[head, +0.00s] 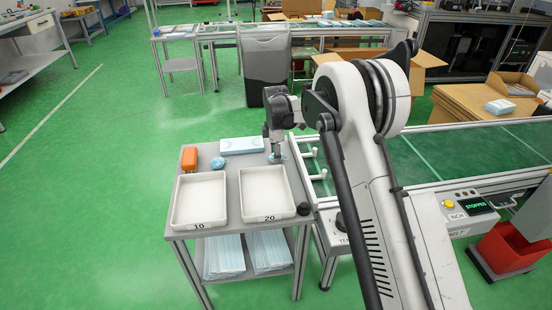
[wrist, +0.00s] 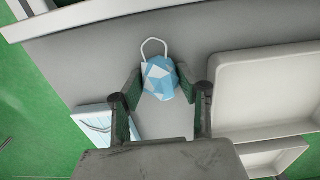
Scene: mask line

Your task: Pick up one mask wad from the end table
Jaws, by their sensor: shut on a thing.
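My gripper (head: 277,156) is over the back right part of the grey end table (head: 243,162) in the head view. In the wrist view its two fingers (wrist: 166,92) are closed on a crumpled blue and white mask wad (wrist: 160,77), with a white ear loop sticking out. I cannot tell whether this wad still touches the tabletop. A second blue mask wad (head: 217,163) lies at the back left of the table, next to an orange object (head: 189,159).
White trays marked 10 (head: 199,197) and 20 (head: 266,192) fill the table's front. A blue and white box (head: 242,146) lies at the back edge. Flat masks (head: 225,255) are stacked on the lower shelf. A green conveyor (head: 470,150) stands close on the right.

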